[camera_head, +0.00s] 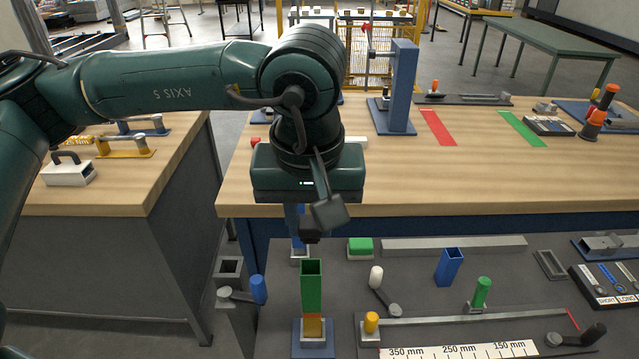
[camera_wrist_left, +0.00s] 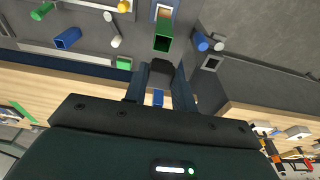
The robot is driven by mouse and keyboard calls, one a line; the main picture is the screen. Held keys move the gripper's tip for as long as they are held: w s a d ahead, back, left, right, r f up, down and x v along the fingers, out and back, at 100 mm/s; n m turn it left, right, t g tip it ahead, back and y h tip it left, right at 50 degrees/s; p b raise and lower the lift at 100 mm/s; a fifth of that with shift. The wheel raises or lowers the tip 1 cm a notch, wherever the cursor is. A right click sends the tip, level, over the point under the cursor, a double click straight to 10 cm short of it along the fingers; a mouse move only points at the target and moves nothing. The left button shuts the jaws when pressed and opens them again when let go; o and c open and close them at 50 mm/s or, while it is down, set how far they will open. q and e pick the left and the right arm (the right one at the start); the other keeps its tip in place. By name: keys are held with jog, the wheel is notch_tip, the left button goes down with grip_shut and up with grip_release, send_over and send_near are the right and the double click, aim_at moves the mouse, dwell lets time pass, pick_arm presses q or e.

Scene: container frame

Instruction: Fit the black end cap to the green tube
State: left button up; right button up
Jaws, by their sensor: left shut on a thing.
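The green tube (camera_head: 311,285) stands upright on a yellow piece in a blue base (camera_head: 313,350). Its open square top faces up. It also shows in the left wrist view (camera_wrist_left: 163,36). My left gripper (camera_head: 316,222) points down, above and a little behind the tube in the head view. It is shut on the black end cap (camera_head: 309,237), which shows dark between the fingers in the left wrist view (camera_wrist_left: 160,72). The cap is apart from the tube. Part of the cap is hidden by a finger in the head view. My right gripper is not in view.
A green block (camera_head: 360,248), a white peg (camera_head: 376,277) and a tilted blue tube (camera_head: 449,266) lie to the right. A blue-capped part (camera_head: 258,289) is left of the green tube. A ruler strip (camera_head: 460,351) lies in front.

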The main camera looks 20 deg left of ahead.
pick_arm(q)
jog(key=shift+w, duration=0.1)
jog(key=shift+s+f, duration=0.25)
jog(key=shift+s+f+b, duration=0.1)
jog(key=shift+f+b, duration=0.2)
jog(key=shift+b, duration=0.05)
jog(key=shift+f, duration=0.35)
jog(key=shift+f+b, duration=0.5)
jog(key=shift+f, duration=0.35)
jog(key=shift+f+b, duration=0.75)
jog(key=shift+b, duration=0.05)
jog(key=shift+f, duration=0.1)
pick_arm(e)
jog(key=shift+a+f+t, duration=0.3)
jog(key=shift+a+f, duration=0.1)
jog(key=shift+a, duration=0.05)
